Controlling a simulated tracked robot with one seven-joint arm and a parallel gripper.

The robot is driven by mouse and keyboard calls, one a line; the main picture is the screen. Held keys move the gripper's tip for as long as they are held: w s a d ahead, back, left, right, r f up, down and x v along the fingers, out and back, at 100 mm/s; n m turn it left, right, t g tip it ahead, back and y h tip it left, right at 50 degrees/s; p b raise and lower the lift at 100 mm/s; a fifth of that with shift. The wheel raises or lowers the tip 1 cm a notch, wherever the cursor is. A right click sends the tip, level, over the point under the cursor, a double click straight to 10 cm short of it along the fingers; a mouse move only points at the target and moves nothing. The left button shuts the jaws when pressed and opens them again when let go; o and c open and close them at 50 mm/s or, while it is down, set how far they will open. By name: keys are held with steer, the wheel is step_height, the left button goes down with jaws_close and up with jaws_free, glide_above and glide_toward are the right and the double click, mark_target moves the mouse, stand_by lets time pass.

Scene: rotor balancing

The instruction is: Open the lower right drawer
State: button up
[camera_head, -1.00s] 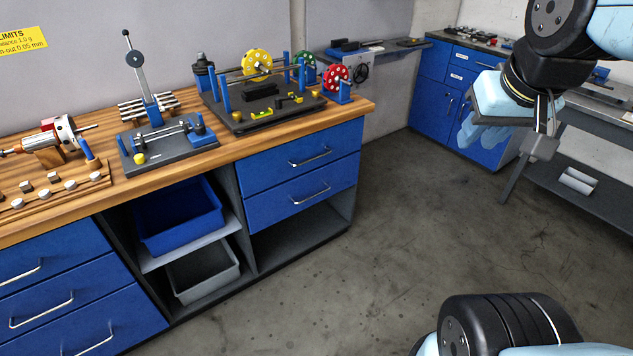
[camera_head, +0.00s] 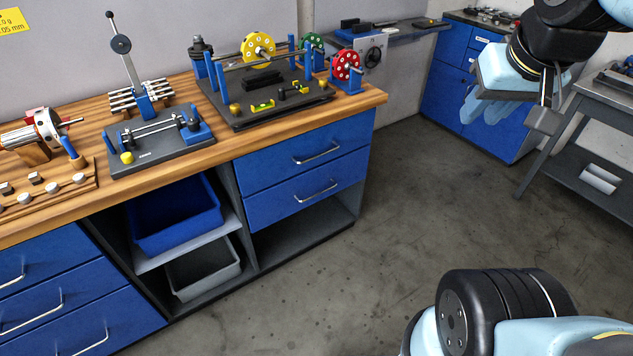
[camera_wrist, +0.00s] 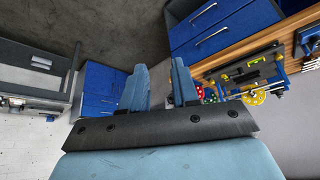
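The lower right drawer (camera_head: 290,205) is a blue front with a silver bar handle (camera_head: 316,192), at the right end of the wooden-topped workbench. It is shut, directly below another shut blue drawer (camera_head: 280,158). My gripper (camera_head: 478,108) is in the air over the floor, to the right of the bench and well apart from the drawer. In the wrist view my gripper (camera_wrist: 160,85) has its two pale blue fingers apart with nothing between them. The bench drawers show beyond it at the upper right of that tilted view. Nothing hides the drawer's handle in the head view.
An open shelf (camera_head: 290,240) lies under the drawer. Blue (camera_head: 180,235) and grey (camera_head: 205,285) bins sit on shelves to its left. Balancing fixtures stand on the wooden top (camera_head: 225,152). Concrete floor (camera_head: 400,230) is clear before the drawer. A grey table (camera_head: 585,165) stands at the right.

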steer(key=w+f+m+t, duration=0.1)
steer(key=w+f, duration=0.2)
steer(key=w, duration=0.8)
steer(key=w+f+m+t, duration=0.1)
steer(key=w+f, duration=0.2)
steer(key=w, duration=0.9)
steer(key=w+a+f+m+t+y, duration=0.1)
steer(key=w+a+f, duration=0.2)
steer(key=w+f, duration=0.45)
steer(key=w+a+f+t+y, duration=0.1)
steer(key=w+a+f, duration=0.2)
steer(key=w+f, duration=0.45)
steer(key=m+t+y, duration=0.3)
steer(key=m+y, duration=0.4)
steer(key=m, duration=0.1)
glide_toward(316, 194)
steer(key=x, duration=1)
steer(key=shift+w+f, duration=0.1)
steer(key=shift+f, duration=0.25)
